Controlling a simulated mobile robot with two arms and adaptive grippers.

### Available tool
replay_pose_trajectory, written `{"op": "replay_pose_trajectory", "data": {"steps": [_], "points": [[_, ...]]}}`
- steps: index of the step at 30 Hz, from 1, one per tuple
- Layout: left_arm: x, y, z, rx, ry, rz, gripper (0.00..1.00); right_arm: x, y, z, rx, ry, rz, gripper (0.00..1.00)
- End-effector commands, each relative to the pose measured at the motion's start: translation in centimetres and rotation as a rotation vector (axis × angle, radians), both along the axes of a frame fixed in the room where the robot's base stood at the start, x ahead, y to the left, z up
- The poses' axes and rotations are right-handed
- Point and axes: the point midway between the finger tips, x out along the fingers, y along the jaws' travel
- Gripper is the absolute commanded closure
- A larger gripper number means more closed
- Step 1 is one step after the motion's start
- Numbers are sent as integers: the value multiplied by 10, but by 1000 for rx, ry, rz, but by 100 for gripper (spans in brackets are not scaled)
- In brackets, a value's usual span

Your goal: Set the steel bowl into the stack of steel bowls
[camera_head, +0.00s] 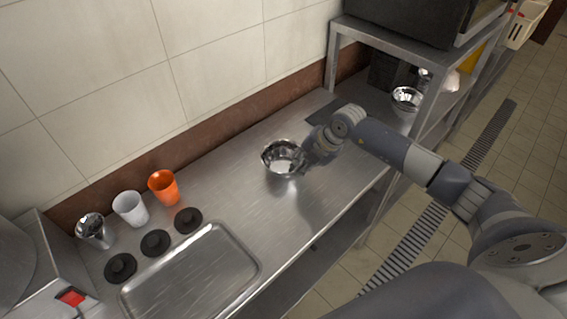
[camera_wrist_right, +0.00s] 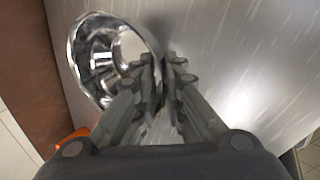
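A shiny steel bowl (camera_head: 283,157) is at the middle of the steel counter, opening upward; I cannot tell whether it touches the counter. My right gripper (camera_head: 307,156) is at its right side. In the right wrist view, the bowl (camera_wrist_right: 92,50) fills the upper left, and its rim runs between the close-set fingers of my right gripper (camera_wrist_right: 163,68), which look shut on it. More steel bowlware (camera_head: 407,97), seemingly the stack, stands on the rack at the right; I cannot count its bowls. My left gripper is not in view.
An orange cup (camera_head: 163,187), a white cup (camera_head: 130,209) and a steel cup-like vessel (camera_head: 93,231) stand along the wall. Black round lids (camera_head: 155,243) and a shallow tray (camera_head: 248,262) lie in front. A rack post (camera_head: 333,62) rises right of the bowl.

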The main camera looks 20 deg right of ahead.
Motion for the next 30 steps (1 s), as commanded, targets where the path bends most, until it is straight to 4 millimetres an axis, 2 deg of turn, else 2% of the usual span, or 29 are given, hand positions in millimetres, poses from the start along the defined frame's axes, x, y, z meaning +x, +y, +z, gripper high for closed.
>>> {"op": "replay_pose_trajectory", "data": {"steps": [14,19,22,30], "points": [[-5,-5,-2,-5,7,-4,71,1,0,3,1,-3,0,100],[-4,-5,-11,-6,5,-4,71,1,-1,17,-1,-6,0,100],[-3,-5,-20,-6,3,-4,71,2,-1,35,-1,-9,1,100],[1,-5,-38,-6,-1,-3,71,-47,-33,36,-8,1,0,100]]}}
